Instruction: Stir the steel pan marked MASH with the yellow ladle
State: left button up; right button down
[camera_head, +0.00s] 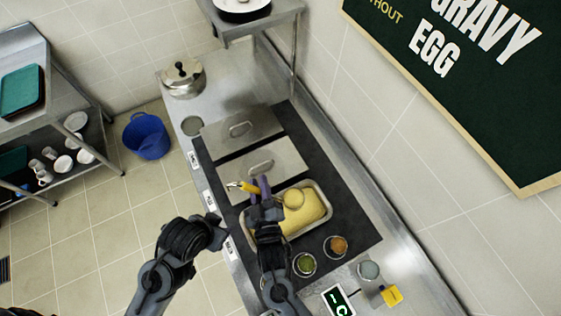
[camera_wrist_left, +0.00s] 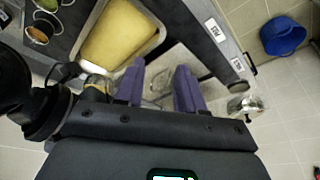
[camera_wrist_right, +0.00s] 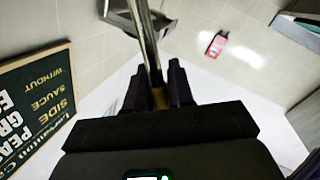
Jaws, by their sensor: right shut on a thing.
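The steel pan of yellow mash (camera_head: 322,190) sits in the dark counter panel; its contents also fill the pan in the left wrist view (camera_wrist_left: 120,38). My right gripper (camera_head: 262,186) is over the pan's left end, shut on the yellow ladle (camera_head: 246,187). The ladle's steel shaft (camera_wrist_right: 147,40) runs up between the fingers in the right wrist view. A round yellowish shape in the pan looks like the ladle's bowl, but I cannot be sure. My left gripper (camera_wrist_left: 159,85) is open and empty, beside the counter's front edge.
Two lidded pans (camera_head: 240,130) lie beyond the mash pan. Two small garnish bowls (camera_head: 305,264) stand on the near side. A lidded pot (camera_head: 183,79) is at the counter's far end. A blue bucket (camera_head: 147,136) is on the open floor.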

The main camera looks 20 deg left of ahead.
jog(key=shift+s+a+r, duration=0.2)
jog(key=shift+s+a, duration=0.15)
jog(key=shift+s, duration=0.25)
jog(key=shift+s+a+f+p, duration=0.1)
jog(key=shift+s+a+p, duration=0.05)
jog(key=shift+s+p, duration=0.15)
jog(key=w+d+m+b, duration=0.4)
jog(key=w+d+m, duration=0.1)
jog(key=d+m, duration=0.25)
jog(key=w+d+m+b, duration=0.4)
jog(key=d+m, duration=0.2)
jog(key=d, duration=0.3)
jog(key=w+d+f+m+b, duration=0.1)
jog(key=w+d+f+m, duration=0.4)
jog(key=d+f+m, duration=0.2)
jog(key=shift+d+f+m+g+y, duration=0.35)
jog(key=shift+f+m, duration=0.4)
jog(key=shift+f, duration=0.25)
